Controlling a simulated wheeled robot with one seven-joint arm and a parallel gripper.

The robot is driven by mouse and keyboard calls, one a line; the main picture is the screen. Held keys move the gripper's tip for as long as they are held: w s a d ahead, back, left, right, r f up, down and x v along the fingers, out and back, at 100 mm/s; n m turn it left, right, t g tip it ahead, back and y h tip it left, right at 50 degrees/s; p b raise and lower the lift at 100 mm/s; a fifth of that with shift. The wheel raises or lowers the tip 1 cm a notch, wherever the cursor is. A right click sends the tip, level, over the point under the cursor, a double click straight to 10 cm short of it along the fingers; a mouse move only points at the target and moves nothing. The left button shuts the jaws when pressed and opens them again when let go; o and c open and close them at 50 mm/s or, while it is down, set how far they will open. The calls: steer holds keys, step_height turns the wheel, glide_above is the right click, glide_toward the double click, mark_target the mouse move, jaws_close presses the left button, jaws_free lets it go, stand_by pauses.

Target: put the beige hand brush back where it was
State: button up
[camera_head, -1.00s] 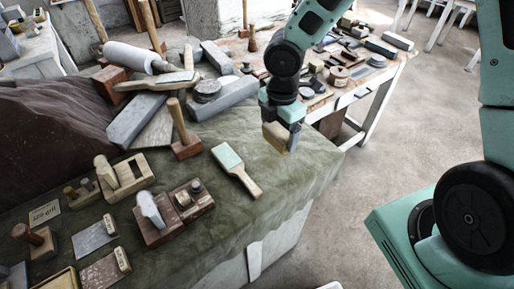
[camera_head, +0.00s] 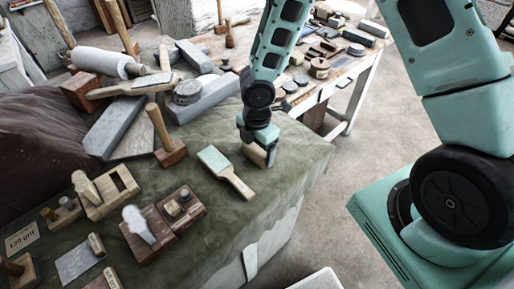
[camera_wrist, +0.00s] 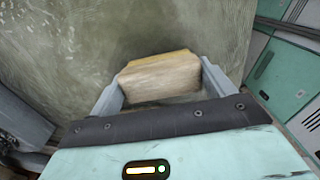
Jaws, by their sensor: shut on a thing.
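The beige hand brush (camera_head: 258,155) is a small block with a pale wooden top. It is at the green cloth's right part in the head view, just behind a paddle-shaped tool. My gripper (camera_head: 262,146) is above it with jaws shut on it. In the wrist view the brush (camera_wrist: 160,80) sits between the two grey fingers (camera_wrist: 160,85), with a yellowish strip along its far edge. It is low over the cloth (camera_wrist: 70,60); I cannot tell whether it touches the cloth. The brush's underside is hidden.
A paddle-shaped tool with a pale green face (camera_head: 214,159) lies close in front of the brush. A wooden mallet (camera_head: 165,140) stands to the left, and a grey stone block (camera_head: 215,100) lies behind. Bare cloth (camera_head: 295,165) lies to the right, up to the table edge.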

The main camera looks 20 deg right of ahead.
mark_target(257, 147)
steer(key=shift+f, duration=0.2)
steer(key=o, duration=0.8)
steer(key=shift+r, duration=0.1)
step_height(257, 147, up, 11)
steer(key=p, duration=0.1)
steer(key=s+a+r+m, duration=0.2)
steer(key=s+r+m, duration=0.2)
steer(key=s, duration=0.2)
steer(key=s+a+r+m, duration=0.2)
steer(key=s+r+m, duration=0.2)
steer(key=s, duration=0.3)
steer(key=s+a+r+m, duration=0.2)
steer(key=s+r+m, duration=0.3)
steer(key=s, duration=0.2)
steer(key=shift+a+r+m+y, duration=0.1)
steer(key=shift+a+m+y, duration=0.2)
steer(key=shift+m, duration=0.1)
